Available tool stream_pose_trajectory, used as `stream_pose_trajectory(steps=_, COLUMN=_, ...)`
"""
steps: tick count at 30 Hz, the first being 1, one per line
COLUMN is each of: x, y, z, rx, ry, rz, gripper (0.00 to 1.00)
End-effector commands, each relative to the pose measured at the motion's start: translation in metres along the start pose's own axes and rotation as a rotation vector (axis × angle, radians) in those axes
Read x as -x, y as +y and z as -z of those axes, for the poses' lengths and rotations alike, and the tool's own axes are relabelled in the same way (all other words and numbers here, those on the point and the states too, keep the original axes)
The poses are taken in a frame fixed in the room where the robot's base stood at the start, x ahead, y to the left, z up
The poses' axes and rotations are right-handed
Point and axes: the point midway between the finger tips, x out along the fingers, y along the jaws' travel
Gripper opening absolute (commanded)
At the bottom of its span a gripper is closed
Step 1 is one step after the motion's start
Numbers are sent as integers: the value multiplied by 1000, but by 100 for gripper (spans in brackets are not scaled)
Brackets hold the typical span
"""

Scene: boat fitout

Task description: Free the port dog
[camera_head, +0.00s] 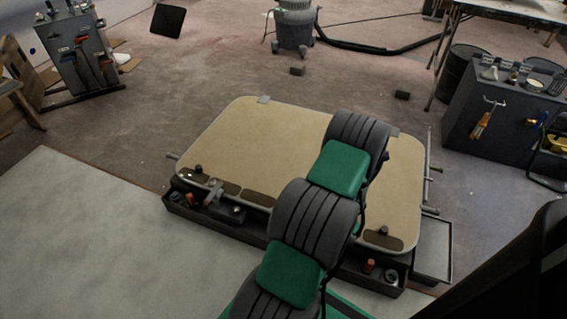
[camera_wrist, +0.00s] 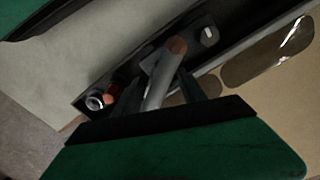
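The beige hatch panel (camera_head: 290,140) lies flat on a dark frame. A grey metal dog lever (camera_head: 213,193) stands at its near left edge in the head view; no gripper shows beside it there. In the wrist view, a grey lever with a copper-brown tip (camera_wrist: 163,75) rises between the dark fingers of my gripper (camera_wrist: 163,92). Whether the fingers touch it is too dark to tell. My green and black arm crosses the panel in the head view and hides my gripper and part of the near edge. Which dog is the port one is not marked visibly.
Dark trays run along the frame's near edge, with a red cylinder (camera_head: 368,266) and a grey ring (camera_head: 392,275) at the right. A dark cabinet (camera_head: 500,115) stands at the right and a tool stand (camera_head: 75,55) at the left. Floor left of the frame is clear.

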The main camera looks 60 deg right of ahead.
Motion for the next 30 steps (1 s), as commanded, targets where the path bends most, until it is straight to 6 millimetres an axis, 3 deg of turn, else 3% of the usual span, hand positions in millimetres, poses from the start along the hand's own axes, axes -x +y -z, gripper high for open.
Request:
stream_pose_trajectory(steps=1, x=19, y=-1, z=1, rx=0, ry=2, rz=1, gripper=47)
stream_pose_trajectory(steps=5, x=49, y=0, z=0, rx=-1, ry=1, rz=1, gripper=47)
stream_pose_trajectory(steps=17, x=121, y=-56, z=-9, rx=153, ry=22, rz=8, gripper=47)
stream_pose_trajectory(steps=30, x=201, y=-114, z=-34, rx=326, ry=46, rz=19, gripper=47)
